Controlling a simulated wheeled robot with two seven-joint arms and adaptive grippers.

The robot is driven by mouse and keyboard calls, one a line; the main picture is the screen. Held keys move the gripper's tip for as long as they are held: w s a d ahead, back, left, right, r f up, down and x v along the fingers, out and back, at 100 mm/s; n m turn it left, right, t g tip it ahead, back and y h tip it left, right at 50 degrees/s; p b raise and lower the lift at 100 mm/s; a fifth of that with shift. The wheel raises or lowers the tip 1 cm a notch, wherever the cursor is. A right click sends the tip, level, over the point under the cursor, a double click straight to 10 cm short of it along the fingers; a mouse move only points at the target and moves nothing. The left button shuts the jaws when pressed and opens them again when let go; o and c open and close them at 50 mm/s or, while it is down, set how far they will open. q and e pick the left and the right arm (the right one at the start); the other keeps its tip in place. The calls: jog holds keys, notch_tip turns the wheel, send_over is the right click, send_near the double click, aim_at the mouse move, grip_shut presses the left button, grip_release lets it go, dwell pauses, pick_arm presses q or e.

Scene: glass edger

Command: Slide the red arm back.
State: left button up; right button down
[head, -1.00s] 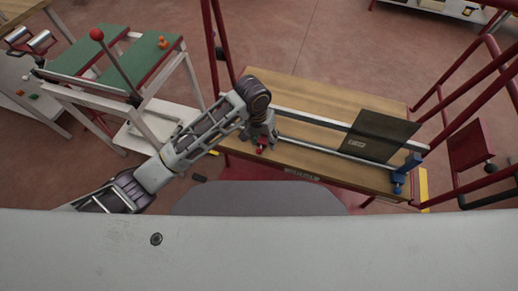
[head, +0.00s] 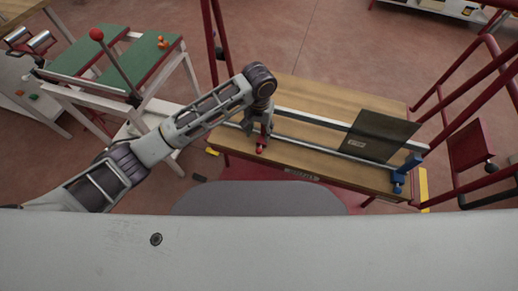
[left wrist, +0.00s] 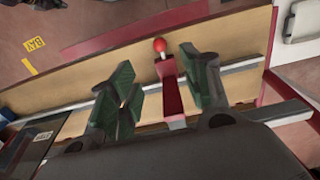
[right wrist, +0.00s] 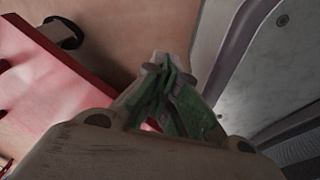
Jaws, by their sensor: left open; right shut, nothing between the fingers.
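The red arm (head: 263,140), with a round red knob at its front end, sits on a metal rail (head: 320,148) of the wooden bench, toward the bench's left end. My left gripper (head: 260,118) is over it, pointing down. In the left wrist view the red arm (left wrist: 171,93) stands between the open green-padded fingers, nearer the right-hand finger; its red ball (left wrist: 160,45) sticks out beyond them. I cannot tell whether a finger touches it. My right gripper (right wrist: 168,80) is shut and empty, beside a red panel; it is hidden in the head view.
A dark glass pane (head: 380,136) with a label lies across the rails to the right. A blue stop (head: 405,173) stands at the bench's right end. Dark red frame tubes rise at both bench ends. A green-topped table (head: 88,55) with a red-knobbed lever is at left.

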aim_at(259, 149)
pick_arm(q)
notch_tip(259, 149, down, 12)
jog(key=shift+b, duration=0.8)
jog(key=shift+f, duration=0.9)
pick_arm(e)
jog(key=w+a, duration=0.2)
jog(key=w, duration=0.1)
jog(key=shift+w+a, duration=0.1)
jog(key=shift+w, duration=0.1)
jog(key=shift+s, duration=0.1)
pick_arm(q)
jog(key=c, duration=0.9)
grip_shut()
jog(key=shift+a, duration=0.1)
pick_arm(e)
jog(key=shift+w+r, duration=0.15)
jog(key=shift+w, duration=0.6)
